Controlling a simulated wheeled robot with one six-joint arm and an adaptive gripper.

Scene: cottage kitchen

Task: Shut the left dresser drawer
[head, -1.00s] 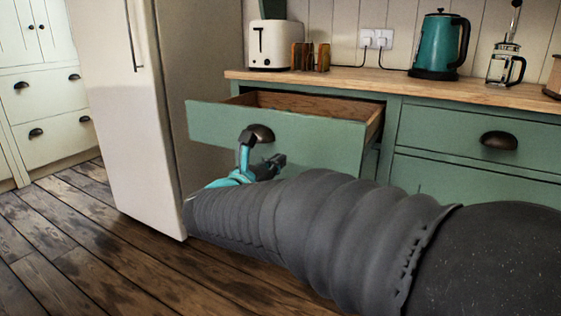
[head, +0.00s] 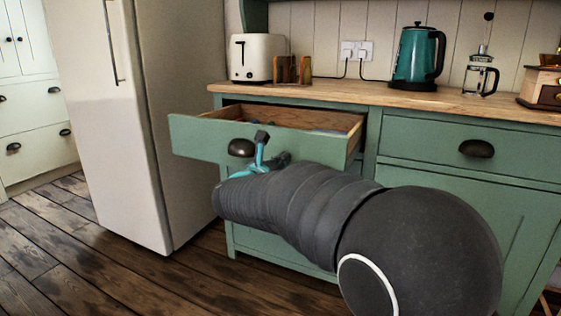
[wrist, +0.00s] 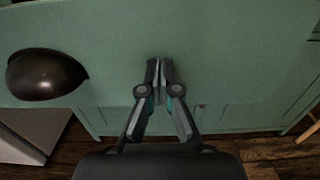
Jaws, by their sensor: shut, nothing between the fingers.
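The left dresser drawer (head: 205,137) is green with a wooden inside and stands pulled out from the dresser. Its dark cup handle (head: 241,148) is on the front, and also shows at the left of the wrist view (wrist: 45,75). My gripper (head: 262,137) is at the drawer front, just right of the handle. In the wrist view my gripper (wrist: 159,68) has its fingertips together with nothing between them, pointing at the green drawer front (wrist: 230,45). I cannot tell whether the tips touch it. My arm hides the lower right part of the front.
The right drawer (head: 440,140) is shut. A fridge (head: 110,130) stands close on the left. The worktop (head: 350,92) carries a toaster (head: 257,58), a teal kettle (head: 417,58) and a French press (head: 481,75).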

